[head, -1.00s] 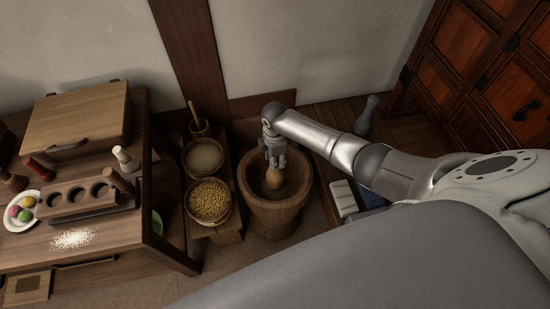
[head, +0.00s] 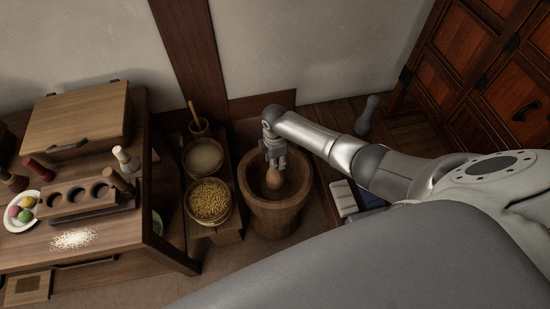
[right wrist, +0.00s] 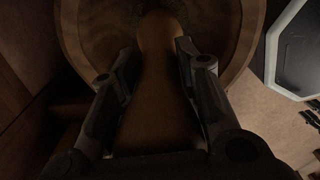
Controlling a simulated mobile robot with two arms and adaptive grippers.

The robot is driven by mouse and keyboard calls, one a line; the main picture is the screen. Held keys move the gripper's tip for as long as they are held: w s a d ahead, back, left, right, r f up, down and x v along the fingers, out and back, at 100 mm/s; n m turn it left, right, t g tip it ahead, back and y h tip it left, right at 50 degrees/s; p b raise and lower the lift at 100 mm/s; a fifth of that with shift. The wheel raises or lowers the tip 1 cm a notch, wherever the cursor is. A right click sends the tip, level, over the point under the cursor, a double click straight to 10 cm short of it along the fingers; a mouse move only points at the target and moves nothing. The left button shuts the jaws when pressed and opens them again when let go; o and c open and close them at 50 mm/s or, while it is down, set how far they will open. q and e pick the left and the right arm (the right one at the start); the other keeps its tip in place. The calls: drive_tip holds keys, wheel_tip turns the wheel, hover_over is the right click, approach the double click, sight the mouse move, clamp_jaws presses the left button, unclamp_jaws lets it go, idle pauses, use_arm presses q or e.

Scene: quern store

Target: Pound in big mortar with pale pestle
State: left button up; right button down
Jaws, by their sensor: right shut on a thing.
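The big wooden mortar (head: 275,222) stands on the floor right of the low bench. My right gripper (head: 274,160) is over its mouth and shut on a tan wooden pestle (head: 274,181). The pestle's lower end is down inside the mortar bowl. In the right wrist view the pestle (right wrist: 160,85) runs between the two fingers, with the mortar rim (right wrist: 72,28) around its far end. Whether the pestle touches the bottom is hidden. A grey double-ended pestle (head: 367,115) stands by the back wall. My left gripper is not in view.
A bench left of the mortar holds a tub of yellow grains (head: 210,201), a tub of pale grains (head: 204,157) and a small pot (head: 199,127). A worktable (head: 110,239) is further left. White blocks (head: 343,198) lie right of the mortar.

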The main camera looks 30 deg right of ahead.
drive_tip(key=shift+w+f+b, duration=0.1)
drive_tip(key=shift+f+b, duration=0.7)
drive_tip(key=shift+f, duration=0.8)
drive_tip(key=shift+f, duration=0.1)
drive_tip(key=shift+f+b, duration=0.15)
drive_tip(key=shift+b, duration=0.2)
wheel_tip(320, 180, up, 8)
drive_tip(key=p, duration=0.8)
